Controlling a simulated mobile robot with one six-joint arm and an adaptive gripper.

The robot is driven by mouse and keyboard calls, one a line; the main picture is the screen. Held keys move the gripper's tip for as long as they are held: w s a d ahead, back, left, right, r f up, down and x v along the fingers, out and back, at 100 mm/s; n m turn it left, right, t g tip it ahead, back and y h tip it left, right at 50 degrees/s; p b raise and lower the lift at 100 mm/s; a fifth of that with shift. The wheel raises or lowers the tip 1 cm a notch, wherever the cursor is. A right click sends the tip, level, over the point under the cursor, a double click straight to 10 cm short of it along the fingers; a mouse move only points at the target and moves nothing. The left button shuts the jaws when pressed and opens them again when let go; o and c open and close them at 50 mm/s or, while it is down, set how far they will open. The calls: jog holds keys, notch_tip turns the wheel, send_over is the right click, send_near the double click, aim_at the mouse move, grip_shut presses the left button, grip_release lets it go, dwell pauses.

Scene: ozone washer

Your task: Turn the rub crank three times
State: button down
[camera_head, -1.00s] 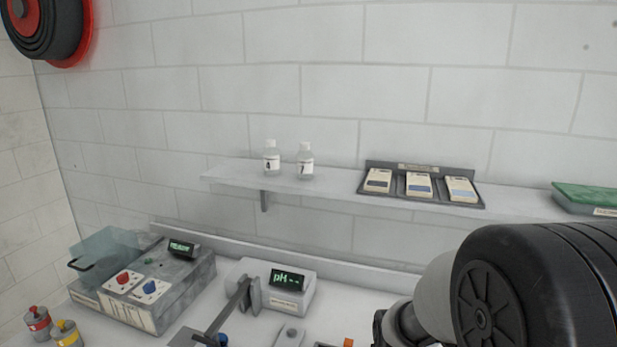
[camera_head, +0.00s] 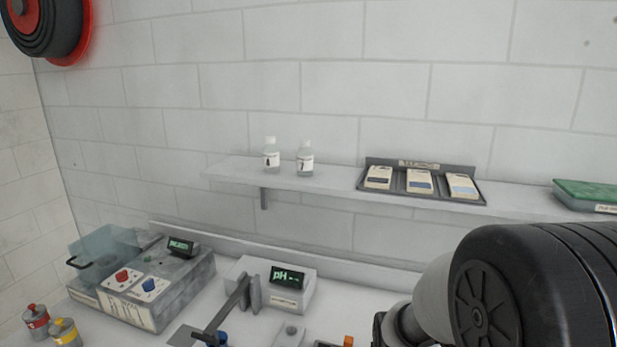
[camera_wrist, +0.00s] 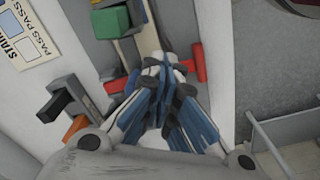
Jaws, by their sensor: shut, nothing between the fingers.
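My gripper (camera_wrist: 160,68) shows in the wrist view with its blue-and-white fingers together and nothing between them. Its tips are over a narrow pale device (camera_wrist: 150,38) with a green block (camera_wrist: 111,21). A red cylindrical piece (camera_wrist: 197,63) is just right of the fingertips; contact cannot be told. Another red piece (camera_wrist: 115,86) lies left of the fingers. A grey bracket with a black end (camera_wrist: 54,106) and an orange piece (camera_wrist: 76,128) are farther left. I cannot tell which part is the rub crank. The head view hides my gripper behind or below my arm.
In the head view, a pH meter (camera_head: 292,300) and a grey washer box with a clear lid (camera_head: 105,247) stand on the counter. Red (camera_head: 37,322) and yellow (camera_head: 66,333) canisters are at left. A wall shelf (camera_head: 235,170) holds bottles and a card tray.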

jog(key=shift+f+b, duration=0.5)
jog(key=shift+f, duration=0.3)
jog(key=shift+w+d, duration=0.1)
jog(key=shift+w, duration=1.15)
jog(key=shift+w+d+r+p, duration=0.1)
jog(key=shift+w+d+p, duration=0.15)
jog(key=shift+w, duration=0.25)
jog(key=shift+w+d, duration=0.25)
jog(key=shift+w, duration=0.4)
jog(key=shift+w+d+p, duration=0.3)
jog(key=shift+w+d, duration=0.5)
jog(key=shift+d, duration=0.05)
